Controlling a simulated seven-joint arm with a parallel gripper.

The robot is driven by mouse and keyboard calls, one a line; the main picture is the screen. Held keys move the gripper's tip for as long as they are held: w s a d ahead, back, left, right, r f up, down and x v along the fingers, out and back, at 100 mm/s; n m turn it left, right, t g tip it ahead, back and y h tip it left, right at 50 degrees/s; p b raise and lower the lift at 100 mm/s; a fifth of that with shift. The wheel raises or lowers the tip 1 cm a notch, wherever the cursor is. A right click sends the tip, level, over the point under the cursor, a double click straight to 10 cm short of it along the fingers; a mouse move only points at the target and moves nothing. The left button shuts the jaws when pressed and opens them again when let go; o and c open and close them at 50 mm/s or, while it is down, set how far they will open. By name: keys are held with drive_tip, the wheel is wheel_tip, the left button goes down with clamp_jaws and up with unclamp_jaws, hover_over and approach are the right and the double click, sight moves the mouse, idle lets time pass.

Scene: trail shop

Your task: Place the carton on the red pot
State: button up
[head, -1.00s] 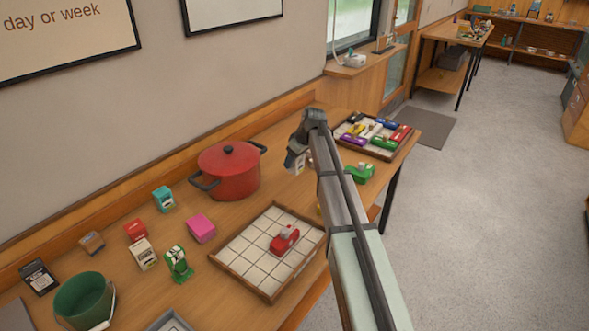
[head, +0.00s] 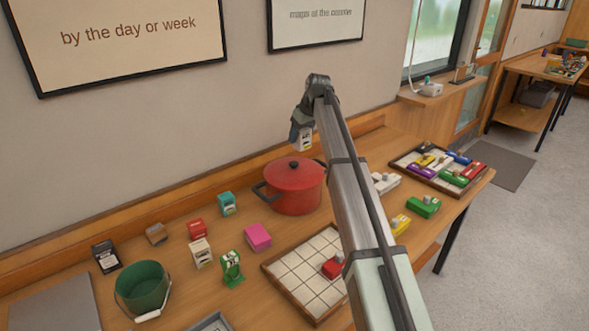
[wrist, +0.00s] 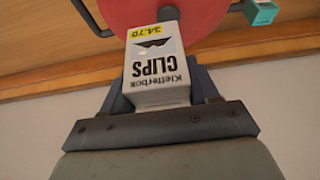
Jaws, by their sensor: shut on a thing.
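A white carton (wrist: 155,62) with black "CLIPS" print and a yellow price label is held between the fingers of my gripper (wrist: 155,92) in the wrist view. In the head view my gripper (head: 302,138) is shut on the carton (head: 304,144) and hangs just above the red pot (head: 296,188). The red pot has its lid on, with a dark knob and dark handles. In the wrist view the red lid (wrist: 205,15) lies behind the carton. I cannot tell the exact gap between carton and lid.
Small cartons (head: 201,252), a pink box (head: 257,236) and a green bucket (head: 142,286) stand left of the pot. Another tray (head: 397,160) of coloured pieces is at right. The wall rises behind the pot.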

sight(301, 131)
drive_tip(key=shift+a+f, duration=0.45)
drive_tip(key=shift+f, duration=0.9)
drive_tip(key=shift+a+f, duration=0.5)
drive_tip(key=shift+f, duration=0.9)
drive_tip(key=shift+a+f, duration=0.45)
drive_tip(key=shift+f, duration=0.9)
drive_tip(key=shift+f, duration=0.15)
drive_tip(key=o, duration=1.1)
drive_tip(key=v, duration=1.2)
